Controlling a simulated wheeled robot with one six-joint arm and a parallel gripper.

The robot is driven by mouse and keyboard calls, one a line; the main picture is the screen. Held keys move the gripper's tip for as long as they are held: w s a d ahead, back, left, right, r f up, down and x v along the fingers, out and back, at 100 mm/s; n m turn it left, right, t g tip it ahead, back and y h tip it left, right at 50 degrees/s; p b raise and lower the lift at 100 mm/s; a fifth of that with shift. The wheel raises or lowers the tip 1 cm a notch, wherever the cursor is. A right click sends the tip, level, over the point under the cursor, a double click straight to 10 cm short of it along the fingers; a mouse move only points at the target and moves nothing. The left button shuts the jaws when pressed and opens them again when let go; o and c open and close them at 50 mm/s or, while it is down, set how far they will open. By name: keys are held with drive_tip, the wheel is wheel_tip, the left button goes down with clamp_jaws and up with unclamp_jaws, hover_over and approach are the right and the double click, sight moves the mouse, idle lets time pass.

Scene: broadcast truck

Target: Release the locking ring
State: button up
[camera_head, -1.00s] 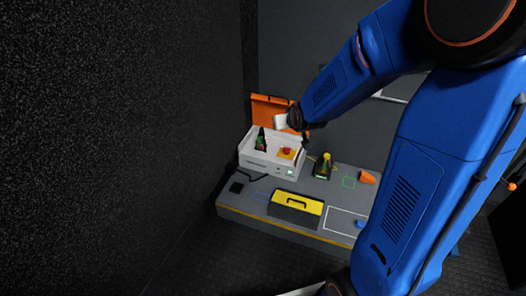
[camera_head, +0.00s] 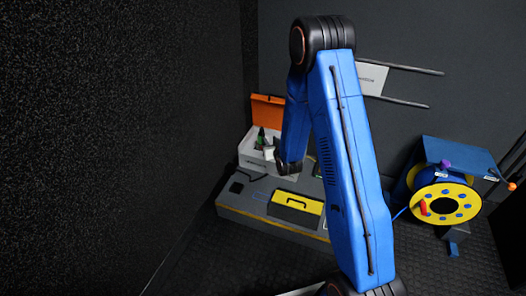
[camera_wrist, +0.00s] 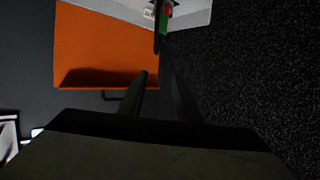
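I cannot make out a locking ring for certain. A dark upright part with green on it (camera_head: 261,137) stands in an open white case (camera_head: 250,160) with a raised orange lid (camera_head: 267,108). In the wrist view, a dark part with red and green (camera_wrist: 166,18) shows at the top, by the white case (camera_wrist: 192,14) and the orange lid (camera_wrist: 105,45). My gripper (camera_wrist: 158,85) shows as dark fingers pointing towards that part. In the head view my arm hides the case's right side.
A cable reel with a yellow disc (camera_head: 443,204) stands at the right. A dark speckled wall (camera_head: 110,140) closes the left side.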

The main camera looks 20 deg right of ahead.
drive_tip(key=s+f+t, duration=0.3)
drive_tip(key=s+f, duration=0.1)
drive_tip(key=f, duration=1.3)
drive_tip(key=w, duration=1.7)
drive_tip(key=shift+r, duration=0.15)
clamp_jaws()
